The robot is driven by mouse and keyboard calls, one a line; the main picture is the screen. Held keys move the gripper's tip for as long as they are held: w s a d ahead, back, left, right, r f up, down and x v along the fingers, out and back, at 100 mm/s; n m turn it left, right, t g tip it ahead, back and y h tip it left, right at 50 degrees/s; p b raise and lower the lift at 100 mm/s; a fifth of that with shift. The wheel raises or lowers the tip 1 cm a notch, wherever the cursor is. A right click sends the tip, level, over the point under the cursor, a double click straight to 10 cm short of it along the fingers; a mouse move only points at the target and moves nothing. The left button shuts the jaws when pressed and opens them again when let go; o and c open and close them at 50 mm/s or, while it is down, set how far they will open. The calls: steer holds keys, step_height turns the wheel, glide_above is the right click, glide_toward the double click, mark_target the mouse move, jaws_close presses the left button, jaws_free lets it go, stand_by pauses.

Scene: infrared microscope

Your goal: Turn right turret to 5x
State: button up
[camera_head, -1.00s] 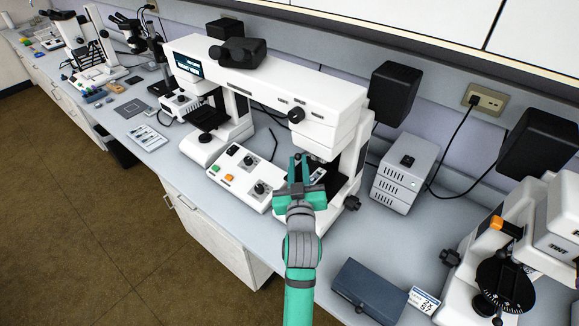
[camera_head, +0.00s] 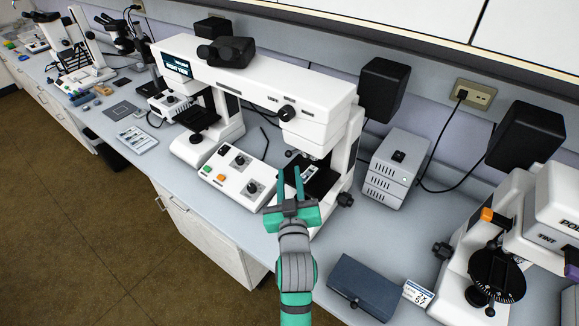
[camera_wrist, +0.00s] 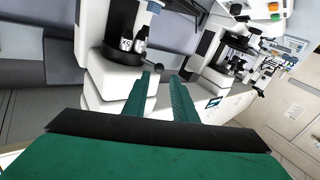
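The white bridge microscope (camera_head: 262,85) stands on the bench with a left and a right station. Its right head (camera_head: 318,118) is above and beyond my gripper. The right turret shows in the wrist view as a dark round part (camera_wrist: 118,52) carrying objectives (camera_wrist: 140,40) with small markings, too small to read. A small round black knob (camera_wrist: 158,67) sits beside it, just past my fingertips. My gripper (camera_head: 289,172) is open and empty, in front of the right station. In the wrist view its two green fingers (camera_wrist: 163,75) are apart, with nothing between them. The turret is mostly hidden in the head view.
A white control box (camera_head: 238,178) with knobs and buttons lies left of my gripper. A grey power unit (camera_head: 394,170) stands to the right. A dark blue case (camera_head: 363,287) lies at the front right, near another microscope (camera_head: 510,240). The bench between is clear.

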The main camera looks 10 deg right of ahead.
steer(key=s, duration=0.5)
steer(key=shift+s+a, duration=0.2)
steer(key=shift+a, duration=0.15)
steer(key=shift+w, duration=0.1)
steer(key=shift+c, duration=0.3)
steer(key=shift+d, duration=0.15)
steer(key=c, duration=0.5)
steer(key=m, duration=0.4)
steer(key=shift+s+d+f, duration=0.1)
steer(key=shift+s+f, duration=0.25)
steer(key=shift+f, duration=0.05)
jaws_close()
steer(key=s+d+f+m+t, duration=0.15)
steer(key=d+m, duration=0.25)
steer(key=m, duration=1.4)
steer(key=w+a+r, duration=0.1)
steer(key=w, duration=1)
steer(key=shift+w+a+r+h, duration=0.3)
steer(key=shift+w, duration=0.1)
